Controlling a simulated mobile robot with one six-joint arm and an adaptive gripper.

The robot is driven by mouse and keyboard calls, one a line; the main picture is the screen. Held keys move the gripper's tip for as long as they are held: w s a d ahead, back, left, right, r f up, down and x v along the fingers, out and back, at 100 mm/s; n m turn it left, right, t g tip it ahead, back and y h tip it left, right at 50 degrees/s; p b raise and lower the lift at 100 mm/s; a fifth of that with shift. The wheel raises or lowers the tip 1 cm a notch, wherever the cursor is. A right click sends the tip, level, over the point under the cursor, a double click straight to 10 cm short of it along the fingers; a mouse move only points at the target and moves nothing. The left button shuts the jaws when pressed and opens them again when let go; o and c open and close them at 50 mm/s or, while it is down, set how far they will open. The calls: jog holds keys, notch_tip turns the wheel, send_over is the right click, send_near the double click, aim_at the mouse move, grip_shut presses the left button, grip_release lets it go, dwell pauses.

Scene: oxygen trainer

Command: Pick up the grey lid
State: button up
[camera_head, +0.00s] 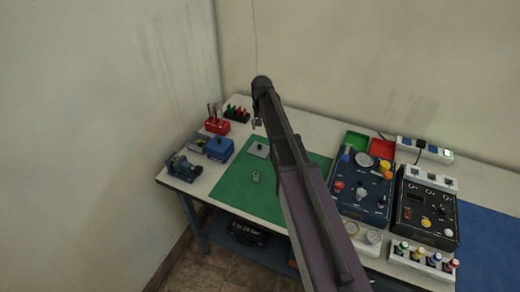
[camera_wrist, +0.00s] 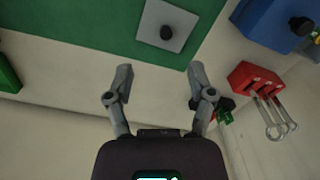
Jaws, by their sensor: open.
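The grey lid (camera_wrist: 154,33) is a flat square plate with a dark round knob (camera_wrist: 180,32). In the head view the lid (camera_head: 259,150) lies near the back left corner of the green mat (camera_head: 235,181). My gripper (camera_wrist: 157,72) is open and empty in the wrist view. Its fingertips are apart, and the lid shows beyond them, towards the top of the picture. No contact with the lid shows. In the head view my arm crosses the middle, and my gripper (camera_head: 257,123) is small, over the back of the table.
A blue box (camera_head: 220,149) stands left of the lid. A red holder with tools (camera_head: 217,126) and a rack of coloured parts (camera_head: 237,113) stand behind it. A blue vise (camera_head: 182,168) is at the left edge. Control panels (camera_head: 362,186) fill the right side.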

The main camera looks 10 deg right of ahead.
aim_at(260, 145)
jog(key=shift+w+r, duration=0.1)
jog(key=shift+w, duration=1.1)
notch_tip(260, 145, down, 9)
jog(key=b, duration=0.8)
jog(key=shift+r, duration=0.15)
jog(key=shift+b, duration=0.4)
jog(key=shift+w+a+f+b, duration=0.1)
jog(key=shift+w+f+b, duration=0.05)
jog(key=shift+f+b, duration=2.4)
grip_shut()
